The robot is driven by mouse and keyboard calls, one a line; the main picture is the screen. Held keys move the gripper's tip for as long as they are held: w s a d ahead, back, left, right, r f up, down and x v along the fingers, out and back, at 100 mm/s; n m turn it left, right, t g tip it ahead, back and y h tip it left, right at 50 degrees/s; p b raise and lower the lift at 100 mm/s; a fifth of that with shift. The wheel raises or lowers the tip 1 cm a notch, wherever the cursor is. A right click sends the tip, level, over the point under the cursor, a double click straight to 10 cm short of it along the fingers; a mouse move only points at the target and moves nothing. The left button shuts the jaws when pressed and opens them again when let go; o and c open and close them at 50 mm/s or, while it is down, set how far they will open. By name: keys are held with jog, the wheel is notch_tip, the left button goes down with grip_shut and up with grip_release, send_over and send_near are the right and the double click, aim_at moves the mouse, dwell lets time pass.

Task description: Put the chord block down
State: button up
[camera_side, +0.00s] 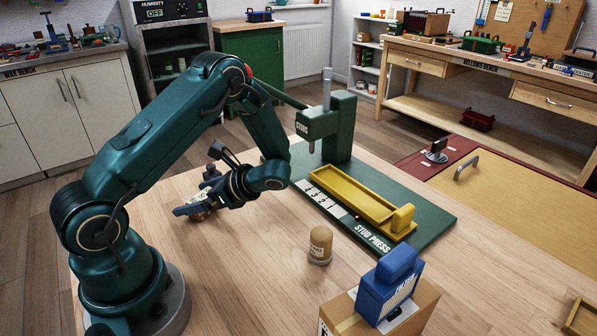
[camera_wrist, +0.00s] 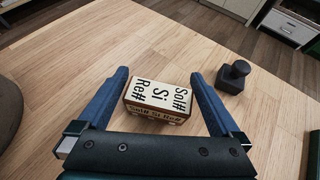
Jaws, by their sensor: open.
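The chord block (camera_wrist: 158,97) is a pale wooden block with dark lettering reading Sol#, Si and Re#. In the wrist view it rests on the wooden table, between the two blue fingers of my gripper (camera_wrist: 160,75). The fingers are spread, with bare table showing between each finger and the block. In the side view my gripper (camera_side: 193,209) is low over the table, left of the stud press, and its fingers hide most of the block.
A small dark knobbed piece (camera_wrist: 233,76) stands right of the block. The green stud press (camera_side: 345,125) holds a yellow tray (camera_side: 345,192). A tan cylinder (camera_side: 320,245) and a blue filter unit (camera_side: 390,285) on a cardboard box stand nearer the camera. The table around the block is mostly clear.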

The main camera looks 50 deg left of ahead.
jog(key=v, duration=0.9)
jog(key=shift+w+d+r, duration=0.15)
jog(key=shift+w+d, duration=0.05)
jog(key=shift+d, duration=0.05)
jog(key=shift+w+d+r, duration=0.2)
jog(key=shift+d+r, duration=0.1)
jog(key=shift+d, duration=0.1)
jog(key=s+d+r+n+t+h, duration=0.3)
jog(key=d+r+n+t+h, duration=0.2)
jog(key=d+t, duration=0.1)
jog(key=s+d+r+n+t+h, duration=0.3)
jog(key=d+r+n+t+h, duration=0.2)
jog(key=d, duration=0.3)
jog(key=shift+d+n+t, duration=0.25)
jog(key=shift+n+t, duration=0.35)
jog(key=shift+t, duration=0.1)
